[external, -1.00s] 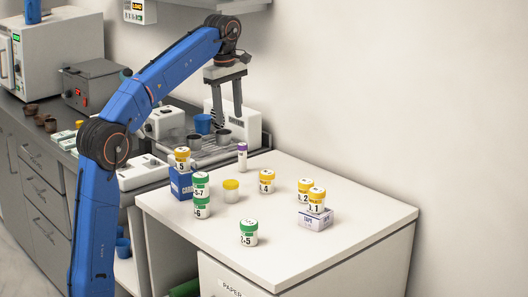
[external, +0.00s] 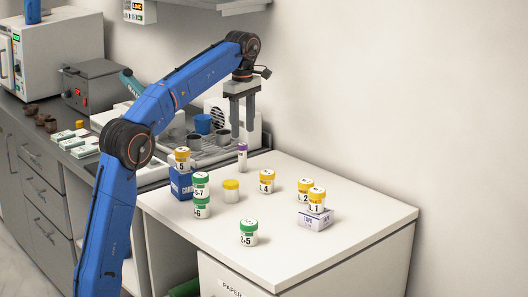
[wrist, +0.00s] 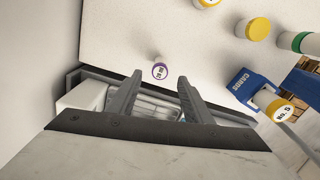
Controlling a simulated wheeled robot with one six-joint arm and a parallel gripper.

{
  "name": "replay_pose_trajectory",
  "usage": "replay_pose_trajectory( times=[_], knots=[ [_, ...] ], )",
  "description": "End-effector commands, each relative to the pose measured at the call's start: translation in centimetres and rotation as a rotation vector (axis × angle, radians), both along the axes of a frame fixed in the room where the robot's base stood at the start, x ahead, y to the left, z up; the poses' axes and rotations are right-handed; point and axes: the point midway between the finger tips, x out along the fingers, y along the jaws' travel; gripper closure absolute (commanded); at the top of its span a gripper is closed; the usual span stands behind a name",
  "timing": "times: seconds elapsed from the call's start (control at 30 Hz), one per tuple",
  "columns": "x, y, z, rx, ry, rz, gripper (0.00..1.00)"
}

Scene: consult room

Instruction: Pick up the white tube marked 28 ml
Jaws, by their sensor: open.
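The white tube with a purple rim (external: 242,158) stands upright near the back left edge of the white cabinet top. In the wrist view its round cap (wrist: 159,72) faces me, with small print that is hard to read. My gripper (external: 242,139) is open and empty, pointing down, with its fingertips just above the tube in the external view. In the wrist view the tube shows beyond and between the tips of my gripper (wrist: 160,82). No contact is visible.
Yellow- and green-capped jars stand on the white top (external: 340,240), including a jar (external: 267,182) right of the tube. A blue box (external: 181,184) bears a jar on the left. A drying rack (external: 215,152) with cups lies behind. The wall is close behind.

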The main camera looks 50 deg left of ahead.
Motion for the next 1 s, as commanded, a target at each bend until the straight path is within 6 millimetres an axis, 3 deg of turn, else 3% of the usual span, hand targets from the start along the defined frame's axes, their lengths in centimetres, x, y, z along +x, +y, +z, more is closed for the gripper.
replay_pose_trajectory(
  times=[0.3,0.63,1.0],
  knots=[
    [-0.1,0.0,-5.1,0.000,0.001,0.000,0.54],
    [0.0,0.0,-7.3,0.000,0.001,0.000,0.54],
    [0.0,0.0,-11.4,0.000,0.000,0.000,0.54]
  ],
)
